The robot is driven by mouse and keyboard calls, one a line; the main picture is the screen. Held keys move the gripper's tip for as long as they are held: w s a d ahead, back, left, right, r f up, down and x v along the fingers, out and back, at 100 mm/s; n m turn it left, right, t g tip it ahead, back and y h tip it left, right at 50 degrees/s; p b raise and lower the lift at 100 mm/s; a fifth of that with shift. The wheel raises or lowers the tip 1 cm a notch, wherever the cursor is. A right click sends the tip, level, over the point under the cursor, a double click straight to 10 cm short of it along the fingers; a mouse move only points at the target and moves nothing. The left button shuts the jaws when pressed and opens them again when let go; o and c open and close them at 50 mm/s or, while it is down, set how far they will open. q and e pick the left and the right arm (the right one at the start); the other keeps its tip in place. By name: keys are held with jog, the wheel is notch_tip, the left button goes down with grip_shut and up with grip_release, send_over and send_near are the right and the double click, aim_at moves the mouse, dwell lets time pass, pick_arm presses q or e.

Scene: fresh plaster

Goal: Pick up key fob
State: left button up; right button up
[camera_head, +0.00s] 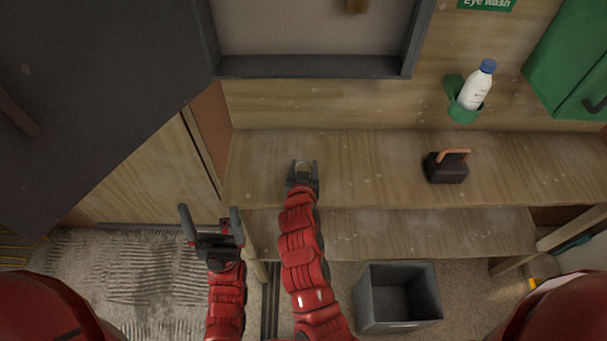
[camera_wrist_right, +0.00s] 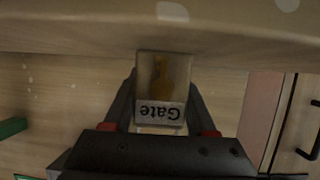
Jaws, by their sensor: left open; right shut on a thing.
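The key fob (camera_wrist_right: 163,84) is a small clear block with an orange-yellow shape inside and a white label reading "Gate", upside down in the right wrist view. My right gripper (camera_wrist_right: 162,98) is shut on it, one finger on each side. In the head view my right gripper (camera_head: 303,167) is over the left part of the wooden shelf, with a small pale piece between its fingers. Whether the fob touches the shelf is unclear. My left gripper (camera_head: 211,215) is open and empty, left of the shelf, above the floor.
On the wooden shelf (camera_head: 370,160) stands a black block with an orange handle (camera_head: 447,170). A white bottle (camera_head: 476,88) sits in a green wall holder (camera_head: 463,113). A grey bin (camera_head: 398,323) stands below. A dark open door (camera_head: 110,90) is at left, a green cabinet (camera_head: 570,60) at right.

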jog(key=c, duration=0.3)
jog(key=shift+c, duration=0.2)
